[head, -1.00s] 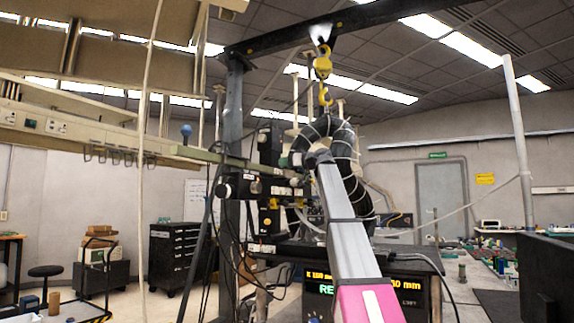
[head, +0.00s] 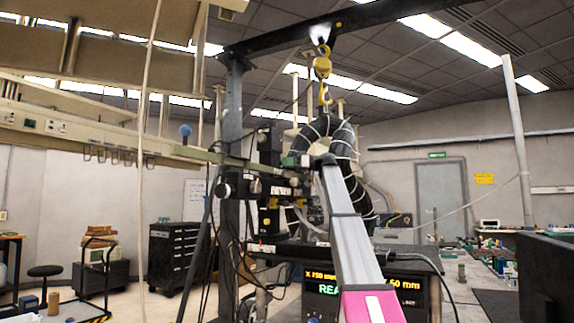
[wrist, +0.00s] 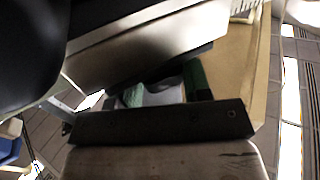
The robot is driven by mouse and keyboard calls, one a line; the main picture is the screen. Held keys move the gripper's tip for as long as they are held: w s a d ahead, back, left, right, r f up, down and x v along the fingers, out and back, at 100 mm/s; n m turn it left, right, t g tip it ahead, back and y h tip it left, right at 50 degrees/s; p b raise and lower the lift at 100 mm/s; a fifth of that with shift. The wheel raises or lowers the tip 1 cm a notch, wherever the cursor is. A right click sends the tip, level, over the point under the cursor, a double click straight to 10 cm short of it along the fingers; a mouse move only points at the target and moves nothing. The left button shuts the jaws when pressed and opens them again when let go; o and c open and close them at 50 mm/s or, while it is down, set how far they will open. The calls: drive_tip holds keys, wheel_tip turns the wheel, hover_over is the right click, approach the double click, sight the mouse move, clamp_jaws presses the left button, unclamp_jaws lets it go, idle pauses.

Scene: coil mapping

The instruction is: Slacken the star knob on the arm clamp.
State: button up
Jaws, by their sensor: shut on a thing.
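The arm clamp sits at the right end of the olive measuring arm (head: 235,160), beside the black ring-shaped coil (head: 345,145). A small green part (head: 289,161) shows at that end; I cannot tell if it is the star knob. My gripper is at the top of my grey arm, against the clamp area, its fingertips too small to make out in the head view. In the wrist view, my gripper (wrist: 160,95) is shut, with green and pale parts at its jaws behind a dark bar (wrist: 160,123). The knob's star shape is hidden.
A yellow hook (head: 324,95) hangs above the coil from a dark beam. Black stage blocks (head: 268,190) and loose cables stand left of the coil. A display (head: 325,283) with lit text is below, partly behind my arm. A bench (head: 485,265) with small parts is at right.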

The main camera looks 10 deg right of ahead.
drive_tip(key=shift+n+g, duration=0.6)
drive_tip(key=shift+g, duration=0.3)
drive_tip(key=o, duration=0.9)
drive_tip(key=d, duration=1)
drive_tip(key=shift+s+d, duration=0.35)
drive_tip(key=shift+s, duration=0.05)
